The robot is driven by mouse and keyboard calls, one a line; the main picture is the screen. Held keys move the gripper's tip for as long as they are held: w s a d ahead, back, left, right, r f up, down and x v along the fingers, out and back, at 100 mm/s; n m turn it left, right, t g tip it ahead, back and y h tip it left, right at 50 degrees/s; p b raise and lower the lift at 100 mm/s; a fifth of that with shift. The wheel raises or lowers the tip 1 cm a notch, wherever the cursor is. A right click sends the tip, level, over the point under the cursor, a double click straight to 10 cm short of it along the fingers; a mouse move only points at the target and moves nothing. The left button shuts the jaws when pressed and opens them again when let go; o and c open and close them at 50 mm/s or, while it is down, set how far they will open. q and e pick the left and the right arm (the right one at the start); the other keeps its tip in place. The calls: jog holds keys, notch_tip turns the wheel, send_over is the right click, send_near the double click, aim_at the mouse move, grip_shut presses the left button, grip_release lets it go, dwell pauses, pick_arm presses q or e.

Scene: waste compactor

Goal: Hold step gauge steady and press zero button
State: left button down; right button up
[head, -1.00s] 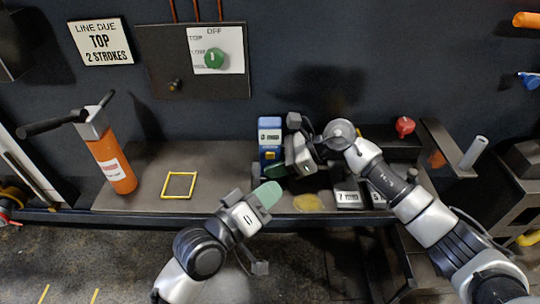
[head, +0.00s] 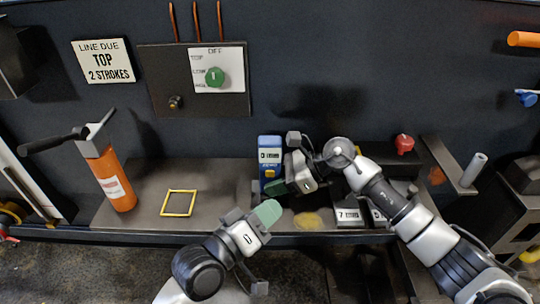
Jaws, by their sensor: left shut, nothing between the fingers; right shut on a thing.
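The step gauge (head: 270,143) is a blue upright block at the back of the bench, with a pale display too small to read surely. A yellow button (head: 270,173) shows on its front below the display. My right gripper (head: 276,187) is shut on the lower part of the gauge, coming from the right; its fingers partly hide the gauge's base. My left gripper (head: 269,211) is shut and empty, its green fingertips in front of and below the gauge, apart from the button.
A yellow square outline (head: 179,203) lies on the bench, with an orange cylinder with a handle (head: 112,185) at left. Marked blocks (head: 349,215) sit right of a yellowish patch (head: 307,221). A panel with a green knob (head: 215,76) is on the wall.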

jog(key=o, duration=0.8)
